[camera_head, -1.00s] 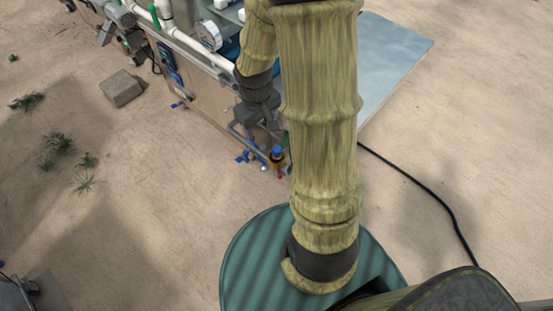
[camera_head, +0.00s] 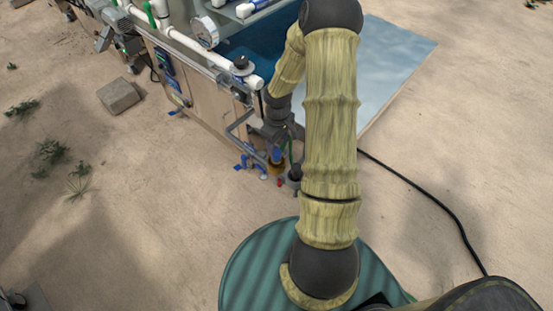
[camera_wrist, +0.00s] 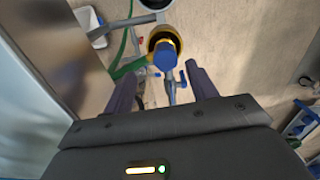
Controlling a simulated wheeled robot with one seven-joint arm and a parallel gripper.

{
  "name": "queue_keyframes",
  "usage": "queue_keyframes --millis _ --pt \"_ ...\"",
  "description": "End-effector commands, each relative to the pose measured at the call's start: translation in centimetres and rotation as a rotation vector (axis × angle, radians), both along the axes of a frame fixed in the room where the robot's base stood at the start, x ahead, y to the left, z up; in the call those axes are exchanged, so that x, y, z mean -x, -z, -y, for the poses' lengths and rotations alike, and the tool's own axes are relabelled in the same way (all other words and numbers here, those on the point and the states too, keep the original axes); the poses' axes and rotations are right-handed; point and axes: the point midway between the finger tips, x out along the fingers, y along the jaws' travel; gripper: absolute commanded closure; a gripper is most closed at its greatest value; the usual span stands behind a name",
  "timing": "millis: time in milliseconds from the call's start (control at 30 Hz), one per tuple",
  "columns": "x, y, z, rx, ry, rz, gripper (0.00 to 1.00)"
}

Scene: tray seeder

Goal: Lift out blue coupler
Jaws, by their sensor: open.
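The blue coupler (camera_wrist: 165,58) shows in the wrist view as a blue piece inside a yellow ring-shaped holder (camera_wrist: 172,38). In the head view the coupler (camera_head: 277,154) stands above the yellow holder (camera_head: 276,168), low beside the machine's near corner. My gripper (camera_wrist: 160,72) is open, with its two dark fingers on either side and the coupler ahead of and between their tips. Nothing is held, and I see no contact with the coupler. In the head view my gripper (camera_head: 286,130) is small and partly hidden by my arm, close to the coupler.
The machine's wooden side panel (camera_head: 205,95) and white pipe (camera_head: 195,46) stand left of my arm. A green hose (camera_wrist: 119,50) runs close to my left finger. Grey tubing (camera_head: 236,126) is near the coupler. A black cable (camera_head: 430,200) crosses open sand at right.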

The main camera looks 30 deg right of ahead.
Motion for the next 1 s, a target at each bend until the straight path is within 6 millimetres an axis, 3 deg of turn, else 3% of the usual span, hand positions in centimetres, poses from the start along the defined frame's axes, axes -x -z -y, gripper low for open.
queue_keyframes --millis 133,467,800,1000 --pt "0.1 1.6 -0.1 -0.001 -0.001 -0.001 0.43" --pt "0.1 1.8 -0.1 0.0 0.0 -0.001 0.43" --pt "0.6 6.1 -0.7 0.0 -0.002 -0.002 0.43" --pt "0.5 6.8 -0.7 0.0 0.0 0.0 0.43"
